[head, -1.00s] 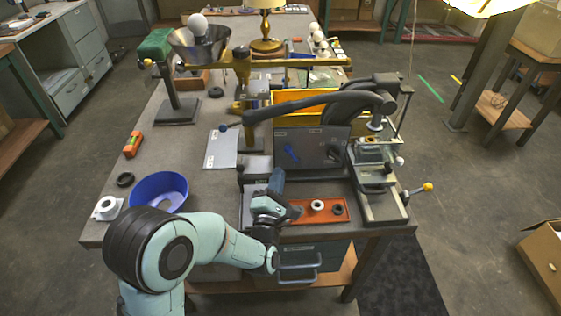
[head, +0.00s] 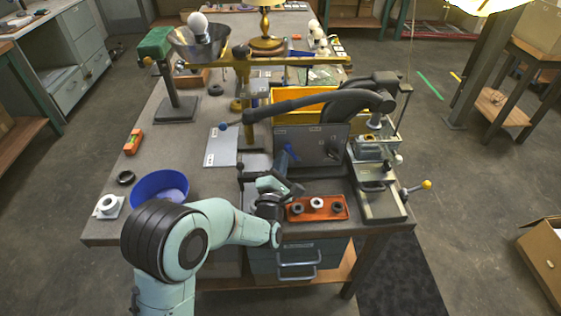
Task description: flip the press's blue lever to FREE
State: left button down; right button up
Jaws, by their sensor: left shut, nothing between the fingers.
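The press's dark grey panel (head: 318,143) stands upright near the front edge of the bench. Its blue lever (head: 292,152) lies slanted on the left part of the panel, upper end to the left. Small pale labels are too small to read. My left gripper (head: 285,160) is shut and empty, just in front of the panel's left part, close to the lever. I cannot tell whether it touches the lever. My right gripper is not in view.
An orange tray (head: 331,215) with dark and white rings lies just right of my left wrist. A blue bowl (head: 146,182) is at the left. A long dark handle (head: 300,101) spans above the panel. A grey machine bed (head: 381,201) stands to the right.

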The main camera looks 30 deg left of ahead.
pick_arm(q)
jog(key=shift+d+r+m, duration=0.15)
jog(key=shift+r+m, duration=0.1)
jog(key=shift+m, duration=0.35)
jog(key=m, duration=0.1)
jog(key=d+r+m+b, duration=0.1)
jog(key=m, duration=0.1)
jog(key=shift+w+g+h, duration=0.4)
jog(key=shift+w+d+r+m+g+h, duration=0.15)
jog(key=shift+d+r+m, duration=0.1)
jog(key=shift+m, duration=0.25)
jog(key=shift+w+d+r+m+g+h, duration=0.15)
jog(key=shift+d+m, duration=0.1)
jog(key=shift+m, duration=0.25)
jog(key=shift+w+d+r+m+g+p, duration=0.1)
jog(key=shift+w+d+m+g+p, duration=0.15)
jog(key=shift+m, duration=0.35)
jog(key=shift+w+d+m+g+p, duration=0.15)
jog(key=shift+d+m+p, duration=0.2)
jog(key=shift+m, duration=0.25)
jog(key=shift+w+d+m, duration=0.15)
jog(key=shift+d+m, duration=0.15)
jog(key=shift+m, duration=0.3)
jog(key=shift+w+d, duration=0.15)
jog(key=shift+d, duration=0.1)
jog(key=shift+d, duration=0.15)
